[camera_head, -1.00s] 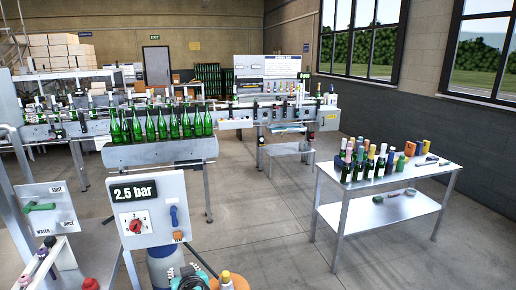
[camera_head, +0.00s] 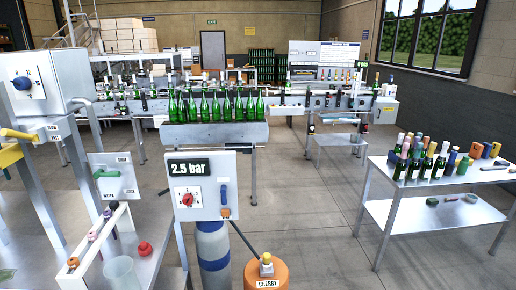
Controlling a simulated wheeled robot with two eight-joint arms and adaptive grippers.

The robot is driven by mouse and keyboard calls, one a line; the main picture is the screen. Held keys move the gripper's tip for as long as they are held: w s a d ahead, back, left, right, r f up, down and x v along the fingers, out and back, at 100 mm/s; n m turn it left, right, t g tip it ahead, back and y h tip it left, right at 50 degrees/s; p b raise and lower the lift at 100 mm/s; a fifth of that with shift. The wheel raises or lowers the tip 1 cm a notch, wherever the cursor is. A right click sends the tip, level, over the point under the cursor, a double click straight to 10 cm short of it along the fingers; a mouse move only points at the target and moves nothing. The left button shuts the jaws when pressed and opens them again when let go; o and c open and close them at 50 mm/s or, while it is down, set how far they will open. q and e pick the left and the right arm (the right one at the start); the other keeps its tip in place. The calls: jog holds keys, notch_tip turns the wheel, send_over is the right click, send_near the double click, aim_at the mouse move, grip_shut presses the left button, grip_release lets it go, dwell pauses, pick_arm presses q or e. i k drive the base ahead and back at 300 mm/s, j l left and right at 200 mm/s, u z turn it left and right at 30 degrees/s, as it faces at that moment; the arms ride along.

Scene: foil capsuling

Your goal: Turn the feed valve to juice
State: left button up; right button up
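The feed valve is a green handle (camera_head: 106,173) on a pale panel (camera_head: 128,186) at the left. The handle lies roughly level across the panel. Small labels stand around it: one at the upper right reads like SHUT, and the lower ones are partly hidden or too small to read surely; in the earlier view they read WATER and JUICE. A white rail with small knobs stands in front of the panel's lower left. Neither of my grippers shows in the view.
A grey box with a 2.5 bar display (camera_head: 190,167) and red dial stands right of the valve. A clear beaker (camera_head: 121,273) and a red knob-like object (camera_head: 145,248) are on the bench in front. An orange drum (camera_head: 267,276) labelled CHERRY stands at the bottom. Floor is open toward the right table (camera_head: 440,213).

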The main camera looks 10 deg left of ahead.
aim_at(100, 173)
jog(key=u, duration=1.55)
jog(key=k+j, duration=0.05)
